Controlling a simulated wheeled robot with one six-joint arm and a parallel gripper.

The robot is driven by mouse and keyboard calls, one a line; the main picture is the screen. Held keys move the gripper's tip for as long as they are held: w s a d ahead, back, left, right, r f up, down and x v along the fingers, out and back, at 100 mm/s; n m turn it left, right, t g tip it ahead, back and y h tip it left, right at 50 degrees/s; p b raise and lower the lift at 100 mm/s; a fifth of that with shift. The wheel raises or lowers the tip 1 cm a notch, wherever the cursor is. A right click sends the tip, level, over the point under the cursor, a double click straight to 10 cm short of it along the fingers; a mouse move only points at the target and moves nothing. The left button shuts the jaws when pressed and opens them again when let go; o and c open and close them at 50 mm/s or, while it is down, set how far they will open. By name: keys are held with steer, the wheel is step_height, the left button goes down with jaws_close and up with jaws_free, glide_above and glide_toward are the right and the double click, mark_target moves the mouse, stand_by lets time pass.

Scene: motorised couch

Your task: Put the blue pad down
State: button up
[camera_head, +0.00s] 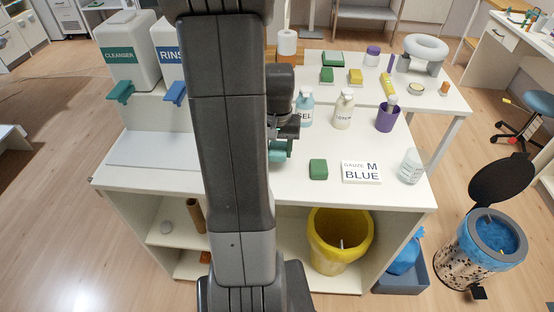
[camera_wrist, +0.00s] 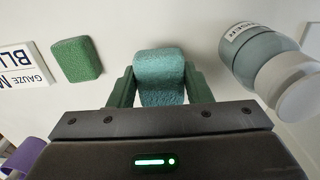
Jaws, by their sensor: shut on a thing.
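The blue pad (camera_wrist: 160,78) is a teal-blue spongy block. In the wrist view it sits between the two green fingers of my gripper (camera_wrist: 160,88), which is shut on it. In the head view my gripper (camera_head: 281,148) is over the white counter (camera_head: 240,190), to the left of the green pad (camera_head: 318,169), and my arm hides much of it. I cannot tell whether the blue pad touches the counter. The green pad also shows in the wrist view (camera_wrist: 77,59), beside a gauze card marked BLUE (camera_wrist: 20,65).
The card (camera_head: 361,172) and a clear beaker (camera_head: 411,166) stand right of the green pad. Behind are a GEL bottle (camera_head: 305,107), a cream bottle (camera_head: 344,109) and a purple cup (camera_head: 387,118). A grey-blue bottle (camera_wrist: 265,60) is close in the wrist view.

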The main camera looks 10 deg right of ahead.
mark_target(278, 169)
steer(key=shift+f, duration=2.6)
steer(key=shift+f, duration=0.2)
steer(key=o, duration=1)
steer(key=shift+r, duration=0.1)
step_height(278, 169, up, 12)
steer(key=shift+r, duration=0.1)
